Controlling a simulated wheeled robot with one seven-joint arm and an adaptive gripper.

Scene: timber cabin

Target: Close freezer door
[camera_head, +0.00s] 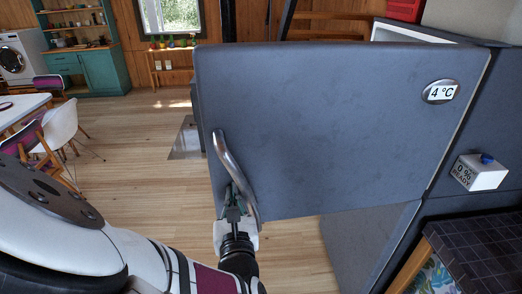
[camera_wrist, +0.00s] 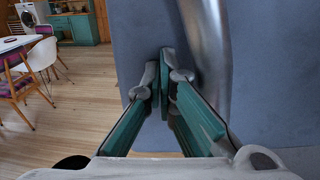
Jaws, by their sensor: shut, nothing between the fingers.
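The grey-blue freezer door (camera_head: 330,120) stands open, with a "4 °C" display (camera_head: 440,92) at its upper right. Its curved metal handle (camera_head: 224,158) is near the left edge. In the head view my gripper (camera_head: 234,205) is at the lower part of the handle. In the wrist view my gripper (camera_wrist: 162,75) has its green fingers shut and empty, just left of the handle (camera_wrist: 208,60), in front of the door face (camera_wrist: 270,80). I cannot tell whether the fingertips touch the handle or the door.
A white box (camera_head: 480,175) with a blue knob is at the right, above a dark tiled counter (camera_head: 485,250). A lower grey panel (camera_head: 365,240) is below the door. White chairs (camera_head: 62,128) and a table (camera_head: 20,108) stand at left. Wooden floor (camera_head: 135,170) is clear between.

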